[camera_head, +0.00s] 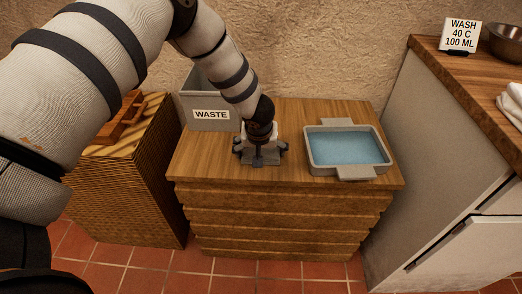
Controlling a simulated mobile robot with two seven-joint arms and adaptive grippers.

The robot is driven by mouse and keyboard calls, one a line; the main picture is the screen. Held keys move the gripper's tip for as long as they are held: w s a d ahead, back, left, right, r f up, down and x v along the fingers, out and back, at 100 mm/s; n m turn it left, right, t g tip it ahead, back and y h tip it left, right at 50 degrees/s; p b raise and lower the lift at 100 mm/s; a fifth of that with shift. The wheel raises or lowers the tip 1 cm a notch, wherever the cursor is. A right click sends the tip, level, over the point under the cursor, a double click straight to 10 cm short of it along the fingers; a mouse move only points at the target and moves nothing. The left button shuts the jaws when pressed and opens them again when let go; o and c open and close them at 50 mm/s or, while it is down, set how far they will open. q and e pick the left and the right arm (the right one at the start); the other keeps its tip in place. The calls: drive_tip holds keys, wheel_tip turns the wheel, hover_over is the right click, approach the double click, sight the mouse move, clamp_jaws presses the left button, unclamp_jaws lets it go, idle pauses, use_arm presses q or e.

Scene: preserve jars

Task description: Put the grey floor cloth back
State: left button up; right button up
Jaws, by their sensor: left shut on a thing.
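My left gripper (262,153) points down over the top of the wooden chest (215,166), between the waste bin and the basin. It is shut on a small grey piece, which looks like the grey floor cloth (267,160). The cloth is mostly hidden by the fingers and sits at or just above the chest top; I cannot tell whether it touches the wood. My right gripper is not in view.
A grey bin labelled WASTE (203,124) stands behind left. A grey basin (309,158) of blue water stands to the right. A woven cabinet (125,190) is at left. At right, a counter (440,75) holds a wash sign (460,35), metal bowl (507,42) and white cloth (513,103).

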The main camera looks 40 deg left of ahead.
use_arm(q)
drive_tip(key=o, duration=1.4)
drive_tip(key=shift+f, duration=0.15)
